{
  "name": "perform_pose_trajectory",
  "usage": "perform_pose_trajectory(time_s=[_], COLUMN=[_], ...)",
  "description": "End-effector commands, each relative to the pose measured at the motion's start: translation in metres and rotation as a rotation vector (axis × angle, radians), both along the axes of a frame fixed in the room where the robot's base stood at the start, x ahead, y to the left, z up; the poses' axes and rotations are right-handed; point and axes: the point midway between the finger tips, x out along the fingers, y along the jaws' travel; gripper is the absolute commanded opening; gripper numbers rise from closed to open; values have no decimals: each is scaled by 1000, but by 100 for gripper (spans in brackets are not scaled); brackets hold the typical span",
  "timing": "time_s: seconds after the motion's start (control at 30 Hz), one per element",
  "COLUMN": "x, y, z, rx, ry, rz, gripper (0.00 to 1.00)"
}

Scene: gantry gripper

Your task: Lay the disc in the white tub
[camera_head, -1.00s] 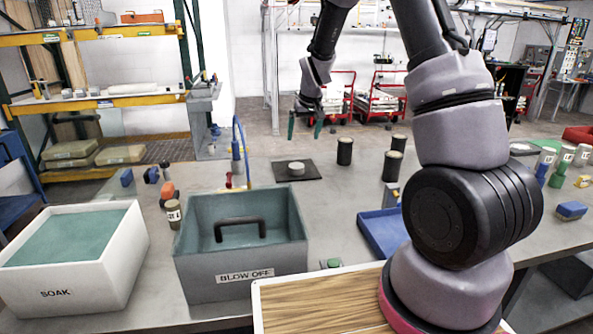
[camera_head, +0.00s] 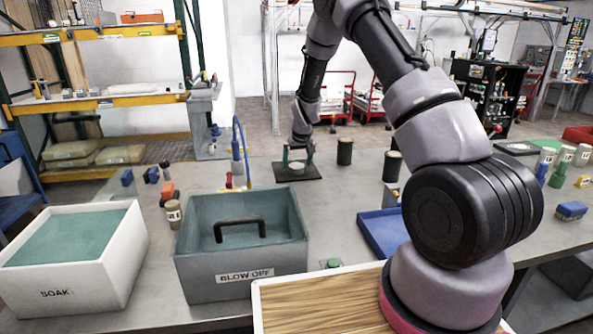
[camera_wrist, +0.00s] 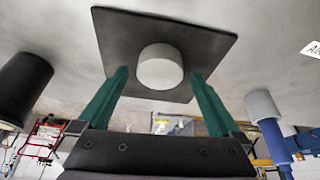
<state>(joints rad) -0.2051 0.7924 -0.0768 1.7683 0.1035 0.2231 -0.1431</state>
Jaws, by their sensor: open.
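The disc (camera_head: 296,165) is a small pale grey round piece on a dark square mat (camera_head: 311,173) at the back of the table. In the wrist view the disc (camera_wrist: 160,67) sits on the mat (camera_wrist: 120,30), ahead of my fingertips. My gripper (camera_head: 298,152) is open and empty, with its green fingers low over the mat. In the wrist view my gripper (camera_wrist: 160,74) has one finger on each side of the disc, with gaps between. The white tub (camera_head: 72,280), labelled SOAK, stands at the front left with a teal surface inside.
A grey bin (camera_head: 240,262) labelled BLOW OFF, with a black handle, stands right of the tub. Black cylinders (camera_head: 344,151) stand right of the mat. A blue tray (camera_head: 380,235) lies beside my arm. A blue post (camera_head: 238,160) rises left of the mat.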

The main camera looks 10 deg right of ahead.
Motion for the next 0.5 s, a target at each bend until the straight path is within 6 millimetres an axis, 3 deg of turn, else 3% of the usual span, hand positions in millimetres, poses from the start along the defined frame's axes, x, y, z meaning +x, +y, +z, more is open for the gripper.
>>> perform_pose_trajectory(time_s=[0.13,0.37,0.5], x=[5,5,5], y=[1,1,1], z=[-12,-12,-12], rx=[0,0,0], ry=[0,-1,-1], rz=[0,0,0], gripper=[100,100,46])
